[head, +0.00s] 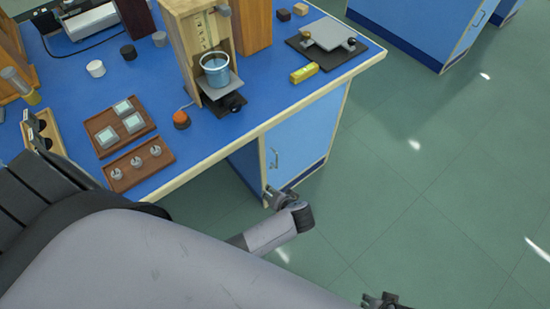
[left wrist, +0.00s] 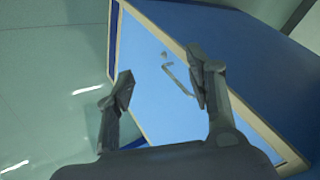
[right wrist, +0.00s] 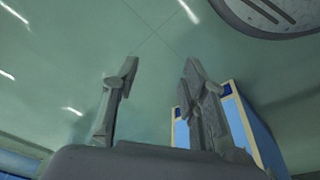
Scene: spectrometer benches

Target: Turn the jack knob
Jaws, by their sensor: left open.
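A lab jack shows at the front edge of the blue bench, inside an open wooden housing (head: 187,45). Its grey top plate (head: 228,87) bears a blue beaker (head: 215,70), and a dark round knob (head: 237,106) faces the front. My left gripper (head: 281,197) is open and empty, below the bench top by the cabinet door; its spread fingers show in the left wrist view (left wrist: 160,78). My right gripper (head: 382,301) is at the bottom edge of the head view; the right wrist view (right wrist: 160,75) shows it open and empty over the floor.
A second low grey plate device with a knob (head: 327,34) stands on a dark mat at right, beside a yellow block (head: 303,73). The cabinet handle (left wrist: 177,79) is near my left gripper.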

